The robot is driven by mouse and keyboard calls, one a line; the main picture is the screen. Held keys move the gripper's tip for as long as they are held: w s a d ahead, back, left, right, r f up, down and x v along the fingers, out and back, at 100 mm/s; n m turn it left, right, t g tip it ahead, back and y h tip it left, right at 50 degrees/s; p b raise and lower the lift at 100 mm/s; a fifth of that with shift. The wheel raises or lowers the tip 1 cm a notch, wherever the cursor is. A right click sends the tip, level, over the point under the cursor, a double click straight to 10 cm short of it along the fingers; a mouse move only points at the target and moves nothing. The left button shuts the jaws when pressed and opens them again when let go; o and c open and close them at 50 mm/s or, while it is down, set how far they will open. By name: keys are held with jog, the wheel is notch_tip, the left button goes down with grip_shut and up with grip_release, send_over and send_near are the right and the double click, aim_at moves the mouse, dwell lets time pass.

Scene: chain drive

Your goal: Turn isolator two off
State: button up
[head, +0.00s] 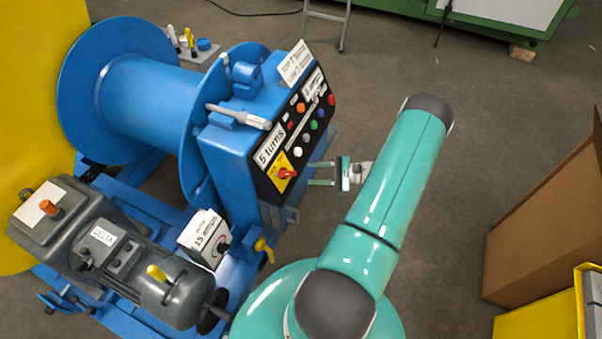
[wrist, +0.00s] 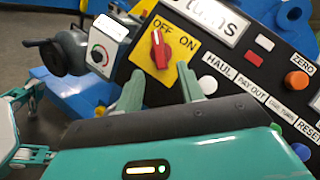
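A red rotary switch (head: 288,173) sits on a yellow plate at the lower end of the black control panel. In the wrist view its red handle (wrist: 158,50) stands nearly upright in the picture, on the yellow plate (wrist: 178,68) marked OFF and ON. I cannot tell for sure which mark it is set to, and I see no number two on it. My gripper (head: 313,173) is in front of the panel, just right of the switch. In the wrist view my gripper (wrist: 160,78) is open and empty, its fingers apart, pointing toward the switch without visible contact.
Coloured buttons (head: 313,124) and labels fill the rest of the panel. A blue drum (head: 150,90) is behind. A cardboard box (head: 550,220) stands right; floor between is clear.

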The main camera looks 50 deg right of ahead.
jog(key=v, duration=0.6)
jog(key=shift+r, duration=0.1)
dwell(0.4)
jog(key=w+a+r+n+g+h, duration=0.1)
jog(key=w+a+r+n+g, duration=0.25)
jog(key=a+r, duration=0.35)
jog(key=w+a+r+n+g+h, duration=0.25)
jog(key=a+r+g, duration=0.25)
jog(key=r, duration=0.3)
jog(key=w+a+r+n+g+h, duration=0.1)
jog(key=w+a+r+n+g, duration=0.3)
jog(key=a+r, duration=0.3)
jog(key=s+a+r+n+t+h, duration=0.2)
jog(key=s+a+r+n+h, duration=0.2)
jog(key=a+r, duration=0.4)
jog(key=s+a+r+n+t+h, duration=0.3)
jog(key=s+a+r+n+h, duration=0.1)
jog(key=a+r, duration=0.5)
jog(key=s+a+n, duration=0.1)
jog(key=s, duration=0.1)
jog(key=shift+s+a, duration=0.3)
jog(key=shift+s, duration=0.05)
jog(key=shift+d, duration=0.2)
